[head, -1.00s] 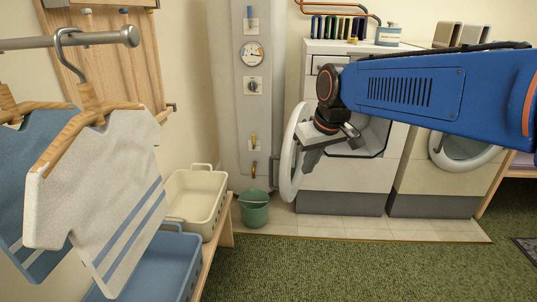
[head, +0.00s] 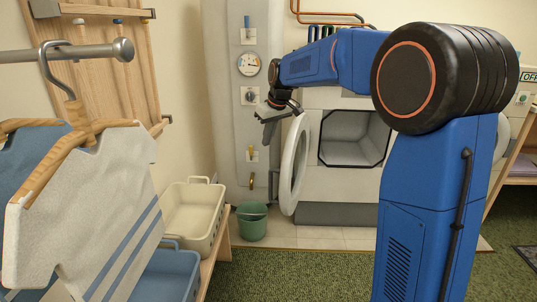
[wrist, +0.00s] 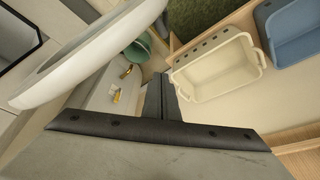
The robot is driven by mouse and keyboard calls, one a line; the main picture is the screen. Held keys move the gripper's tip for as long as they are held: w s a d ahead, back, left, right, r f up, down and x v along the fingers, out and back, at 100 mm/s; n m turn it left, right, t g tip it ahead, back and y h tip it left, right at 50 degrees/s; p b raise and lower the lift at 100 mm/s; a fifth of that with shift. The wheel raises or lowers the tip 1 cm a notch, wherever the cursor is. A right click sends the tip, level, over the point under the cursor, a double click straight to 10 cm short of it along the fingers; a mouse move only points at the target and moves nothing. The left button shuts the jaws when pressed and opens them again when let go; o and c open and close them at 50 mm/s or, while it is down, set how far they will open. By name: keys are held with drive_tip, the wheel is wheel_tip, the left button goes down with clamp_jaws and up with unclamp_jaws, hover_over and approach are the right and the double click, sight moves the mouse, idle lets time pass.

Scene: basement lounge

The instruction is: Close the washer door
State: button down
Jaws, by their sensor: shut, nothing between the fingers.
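The washer (head: 345,187) is white with a dark square-cornered opening, in the middle of the head view. Its round white door (head: 290,170) stands open at the opening's left side, swung out and seen almost edge-on. The door also fills the upper left of the wrist view (wrist: 85,62). My gripper (head: 267,132) is shut and empty, just left of the door's upper part, on its outer side. In the wrist view my closed fingers (wrist: 160,98) lie to the right of the door's rim, with a visible gap.
A grey panel (head: 228,100) with a gauge and taps stands behind my gripper. A green bucket (head: 252,225) is on the floor below. Cream (head: 188,222) and blue (head: 172,277) baskets and hanging shirts (head: 85,205) occupy the left.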

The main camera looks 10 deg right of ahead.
wheel_tip(320, 180, down, 10)
drive_tip(key=shift+s+d+r, duration=0.15)
drive_tip(key=shift+s, duration=0.2)
idle(0.4)
